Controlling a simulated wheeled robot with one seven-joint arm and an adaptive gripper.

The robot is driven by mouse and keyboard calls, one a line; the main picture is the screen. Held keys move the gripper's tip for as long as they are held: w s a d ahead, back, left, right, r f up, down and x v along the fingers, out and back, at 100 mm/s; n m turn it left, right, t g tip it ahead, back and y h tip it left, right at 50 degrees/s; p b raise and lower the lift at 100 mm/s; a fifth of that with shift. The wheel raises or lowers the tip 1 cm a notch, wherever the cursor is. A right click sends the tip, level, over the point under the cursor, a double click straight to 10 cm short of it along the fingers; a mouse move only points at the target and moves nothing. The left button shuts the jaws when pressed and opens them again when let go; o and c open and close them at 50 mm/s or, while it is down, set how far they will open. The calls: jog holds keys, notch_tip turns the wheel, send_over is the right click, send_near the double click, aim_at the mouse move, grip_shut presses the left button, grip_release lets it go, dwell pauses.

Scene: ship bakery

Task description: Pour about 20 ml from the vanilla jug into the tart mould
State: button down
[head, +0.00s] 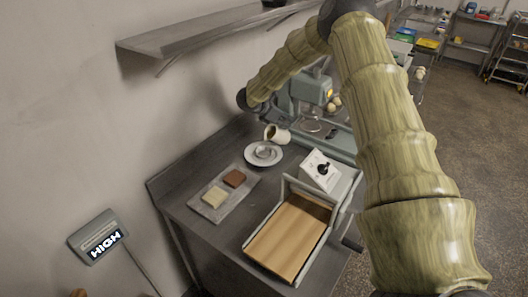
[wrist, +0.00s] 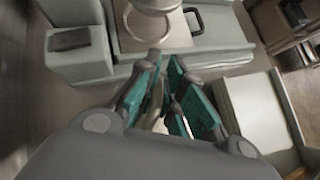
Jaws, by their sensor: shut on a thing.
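The vanilla jug (head: 283,137) is a small cream vessel in the head view. It is tilted, its dark mouth turned left, close beside and just above the tart mould (head: 264,152). The mould is a small grey dish on a white plate (head: 250,160). My gripper (wrist: 168,90) shows in the wrist view with teal finger pads, shut on the jug, of which a pale sliver shows between the fingers. In the head view I cannot make out the fingers. I cannot see any liquid stream or the level in the mould.
A grey tray (head: 207,212) with a pale block (head: 214,197) and a brown block (head: 235,178) lies front left of the plate. A wood-topped device (head: 285,243) stands at the front right. A grey-green machine (head: 310,90) stands behind. A wall shelf (head: 200,45) hangs above.

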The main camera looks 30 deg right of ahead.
jog(key=shift+w+a+h, duration=0.15)
jog(key=shift+h, duration=0.15)
jog(key=shift+a+r+h+p, duration=0.1)
jog(key=shift+a+h+p, duration=0.1)
jog(key=shift+h+p, duration=0.1)
jog(key=shift+a+h+p, duration=0.25)
jog(key=shift+h+p, duration=0.05)
jog(key=shift+h, duration=0.2)
dwell(1.7)
jog(key=d+y, duration=0.1)
jog(key=y+b, duration=0.1)
jog(key=shift+d+f+y+b, duration=0.2)
jog(key=shift+d+y+b, duration=0.1)
jog(key=shift+d, duration=0.05)
jog(key=shift+d+f+y, duration=0.1)
jog(key=shift+d+y, duration=0.15)
jog(key=shift+y, duration=0.35)
jog(key=shift+a, duration=0.1)
jog(key=shift+d, duration=0.2)
dwell(0.3)
